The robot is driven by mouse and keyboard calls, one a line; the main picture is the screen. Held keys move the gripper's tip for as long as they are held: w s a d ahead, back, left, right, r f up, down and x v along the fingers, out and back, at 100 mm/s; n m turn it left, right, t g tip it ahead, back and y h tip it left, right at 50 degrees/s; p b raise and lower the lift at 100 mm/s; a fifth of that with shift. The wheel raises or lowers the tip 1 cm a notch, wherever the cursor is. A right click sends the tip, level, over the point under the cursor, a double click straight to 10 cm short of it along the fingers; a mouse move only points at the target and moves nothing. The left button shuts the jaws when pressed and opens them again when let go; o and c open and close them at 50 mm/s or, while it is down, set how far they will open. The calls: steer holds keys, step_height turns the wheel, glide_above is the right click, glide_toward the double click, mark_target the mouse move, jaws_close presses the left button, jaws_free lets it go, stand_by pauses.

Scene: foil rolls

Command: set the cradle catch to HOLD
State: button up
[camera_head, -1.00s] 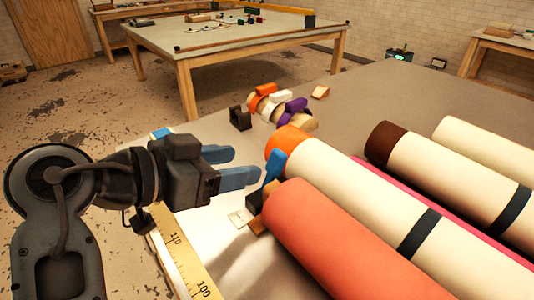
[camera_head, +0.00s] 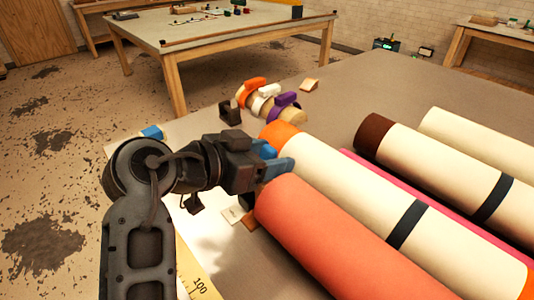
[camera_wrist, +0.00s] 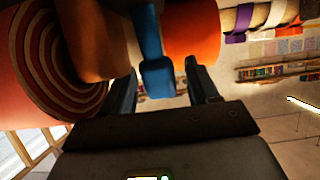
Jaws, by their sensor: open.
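The cradle catch shows as a blue lever (camera_wrist: 153,55) in the wrist view, hanging down between my fingers at the end of the rolls. My gripper (camera_wrist: 162,75) is open, with a dark finger on each side of the lever; I cannot tell whether either touches it. In the head view my gripper (camera_head: 281,161) reaches right, to the ends of the coral roll (camera_head: 340,235) and the orange-ended roll (camera_head: 285,136).
A dark-ended cream roll (camera_head: 420,165) and another cream roll (camera_head: 480,150) lie to the right. A black block (camera_head: 230,113) and several coloured clamp-like pieces (camera_head: 265,95) stand behind. A ruler strip (camera_head: 190,285) runs along the near table edge.

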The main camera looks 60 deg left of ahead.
jaws_close()
stand_by(0.4)
steer(key=shift+s+f+t+b, duration=0.2)
steer(key=shift+t+b, duration=0.3)
steer(key=shift+b, duration=0.7)
steer(key=shift+s+t+b, duration=0.2)
steer(key=shift+t+b, duration=0.1)
steer(key=shift+b, duration=0.4)
steer(key=s+r+t+b, duration=0.1)
steer(key=b, duration=0.1)
steer(key=shift+d+b, duration=0.1)
steer(key=shift+b, duration=0.25)
